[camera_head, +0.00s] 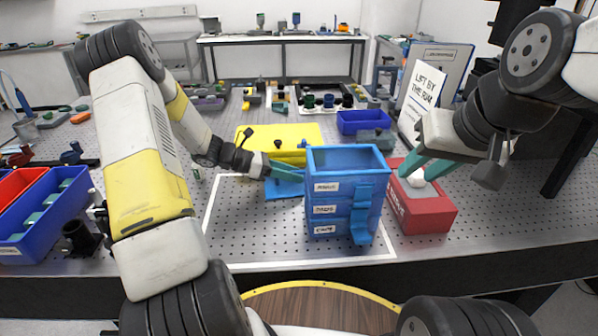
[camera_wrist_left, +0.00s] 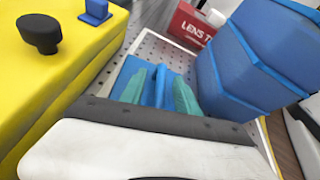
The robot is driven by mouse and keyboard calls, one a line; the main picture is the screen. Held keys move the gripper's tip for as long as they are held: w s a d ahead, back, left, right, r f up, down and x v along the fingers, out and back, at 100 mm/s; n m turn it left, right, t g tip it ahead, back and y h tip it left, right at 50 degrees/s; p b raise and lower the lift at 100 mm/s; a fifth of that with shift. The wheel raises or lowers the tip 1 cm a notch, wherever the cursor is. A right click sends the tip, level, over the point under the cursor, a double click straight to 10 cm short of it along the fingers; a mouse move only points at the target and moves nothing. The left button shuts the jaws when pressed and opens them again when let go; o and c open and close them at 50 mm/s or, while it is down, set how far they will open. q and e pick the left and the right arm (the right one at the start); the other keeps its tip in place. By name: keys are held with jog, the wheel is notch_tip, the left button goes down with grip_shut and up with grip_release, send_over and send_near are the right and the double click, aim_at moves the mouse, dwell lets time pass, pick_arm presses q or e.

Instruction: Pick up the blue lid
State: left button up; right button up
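The blue lid (camera_head: 283,188) lies flat on the perforated table, left of the blue stacked box. It also shows in the left wrist view (camera_wrist_left: 128,72). My left gripper (camera_head: 300,174) is at the lid, beside the box's left wall. In the left wrist view its teal fingers (camera_wrist_left: 166,92) stand on either side of a raised blue part of the lid; I cannot tell whether they press on it. The blue box (camera_head: 346,155) has labelled tiers and an open top. My right gripper (camera_head: 416,175) is open over the red lens tissue box (camera_head: 424,212), around or just above white tissue (camera_head: 416,179).
A yellow case (camera_head: 290,137) stands just behind the lid. A blue tray (camera_head: 362,122) and a sign (camera_head: 420,95) stand farther back. Blue bins (camera_head: 45,215) are at the left. The table in front of the lid is clear inside a white outline.

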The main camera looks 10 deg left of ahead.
pick_arm(q)
jog(key=shift+d, duration=0.1)
jog(key=shift+c, duration=0.5)
grip_shut()
jog(key=shift+r, duration=0.1)
